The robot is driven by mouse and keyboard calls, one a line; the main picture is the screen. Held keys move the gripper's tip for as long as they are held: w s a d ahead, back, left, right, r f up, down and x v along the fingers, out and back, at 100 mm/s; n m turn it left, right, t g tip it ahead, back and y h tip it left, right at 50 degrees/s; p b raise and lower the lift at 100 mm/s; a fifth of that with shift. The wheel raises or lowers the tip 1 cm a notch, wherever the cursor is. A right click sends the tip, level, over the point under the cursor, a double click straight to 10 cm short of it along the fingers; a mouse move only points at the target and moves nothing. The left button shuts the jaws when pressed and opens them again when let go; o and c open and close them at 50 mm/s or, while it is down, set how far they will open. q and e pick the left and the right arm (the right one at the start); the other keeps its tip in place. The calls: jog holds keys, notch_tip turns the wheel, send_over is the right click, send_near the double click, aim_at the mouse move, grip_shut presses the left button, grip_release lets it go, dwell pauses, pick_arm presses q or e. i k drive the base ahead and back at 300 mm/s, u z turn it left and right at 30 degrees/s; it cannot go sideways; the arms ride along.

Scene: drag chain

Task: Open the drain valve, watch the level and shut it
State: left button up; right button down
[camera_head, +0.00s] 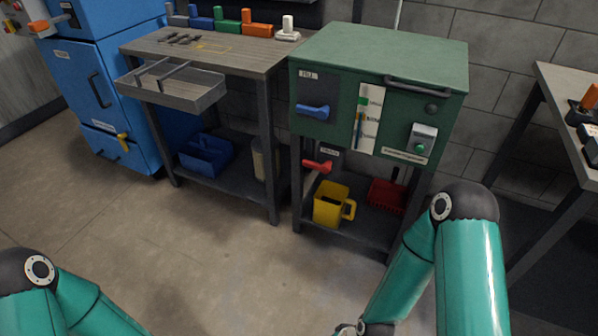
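A green cabinet (375,50) stands on a dark frame in the middle right. Its front has a blue lever (313,110) at the left, a level gauge (367,118) in the middle and a green button (420,147) on a white box at the right. Below it, a red valve handle (318,165) sticks out under the left side. A yellow jug (330,203) stands on the shelf beneath the red handle. My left arm shows at the bottom left and my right arm at the bottom right; both gripper fingertips are out of the picture.
A workbench (160,47) with an open drawer (180,93) stands left of the cabinet, colored blocks along its back. A blue bin (206,156) and a red bin (386,195) sit on lower shelves. A blue cabinet (90,85) is at far left. The floor in front is clear.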

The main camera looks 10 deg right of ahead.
aim_at(325, 168)
jog(key=i, duration=0.85)
jog(key=z, duration=0.05)
